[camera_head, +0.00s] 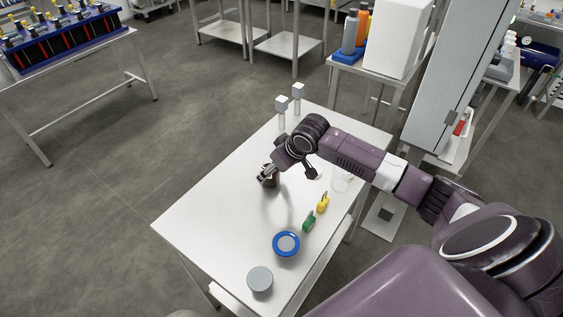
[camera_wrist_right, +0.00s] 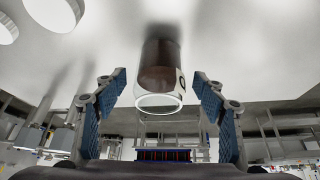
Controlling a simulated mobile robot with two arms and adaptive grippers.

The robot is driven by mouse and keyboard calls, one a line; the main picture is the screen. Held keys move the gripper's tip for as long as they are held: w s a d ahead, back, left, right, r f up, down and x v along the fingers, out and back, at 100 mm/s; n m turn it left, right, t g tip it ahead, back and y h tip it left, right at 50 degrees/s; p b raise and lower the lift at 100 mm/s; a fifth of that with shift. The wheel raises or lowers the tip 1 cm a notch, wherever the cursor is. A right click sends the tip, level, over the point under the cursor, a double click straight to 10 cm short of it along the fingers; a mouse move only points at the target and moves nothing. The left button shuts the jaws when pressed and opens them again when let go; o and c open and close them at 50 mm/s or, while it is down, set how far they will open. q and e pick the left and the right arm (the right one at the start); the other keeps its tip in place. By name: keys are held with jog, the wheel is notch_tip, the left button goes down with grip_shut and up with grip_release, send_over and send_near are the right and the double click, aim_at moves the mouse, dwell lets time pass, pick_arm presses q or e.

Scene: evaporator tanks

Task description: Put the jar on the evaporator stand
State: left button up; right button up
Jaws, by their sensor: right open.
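A brown jar with a clear glass end (camera_wrist_right: 160,62) stands on the white table. In the right wrist view, which looks upside down, it lies between the two blue-padded fingers of my right gripper (camera_wrist_right: 159,78), with a gap on each side. In the head view the jar (camera_head: 272,182) is partly hidden by my right gripper (camera_head: 266,175), which is open at it. A blue ring with a grey centre (camera_head: 286,243) lies on the table nearer to me. I cannot tell whether it is the evaporator stand. My left gripper is not in view.
A grey round piece (camera_head: 260,280) stands at the table's near edge. Green (camera_head: 309,221) and yellow (camera_head: 323,203) items and a clear glass vessel (camera_head: 342,180) stand along the right side. Two grey-capped pieces (camera_head: 282,106) (camera_head: 297,92) stand at the far end. The table's left side is clear.

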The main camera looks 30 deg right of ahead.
jog(key=a+b+v, duration=0.1)
jog(key=v, duration=0.7)
jog(key=shift+s+d+r, duration=0.15)
jog(key=shift+d+r, duration=0.1)
jog(key=shift+d, duration=0.3)
